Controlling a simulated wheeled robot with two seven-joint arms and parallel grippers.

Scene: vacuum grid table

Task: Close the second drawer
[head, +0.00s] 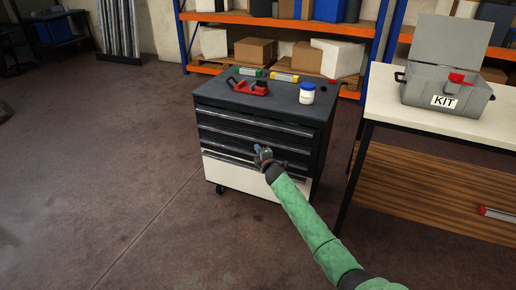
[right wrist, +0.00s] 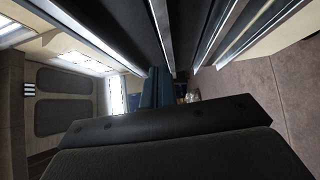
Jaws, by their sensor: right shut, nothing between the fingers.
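A dark drawer cabinet (head: 318,150) on casters stands in the middle of the head view, with several drawers that have long metal handles. The second drawer (head: 235,135) is below the top one; I cannot tell for sure whether it stands out from the cabinet. My right gripper (head: 263,153) is shut and empty, in front of the lower dark drawers toward their right side. Contact with the cabinet cannot be made out. In the right wrist view, metal-edged drawer fronts (right wrist: 167,35) run close past the camera. My left gripper is in neither view.
A red tool (head: 250,87), a white jar (head: 307,93) and green and yellow items lie on the cabinet top. A table (head: 420,122) with a grey KIT box (head: 443,95) stands close at the right. Orange shelving is behind. The floor at left is clear.

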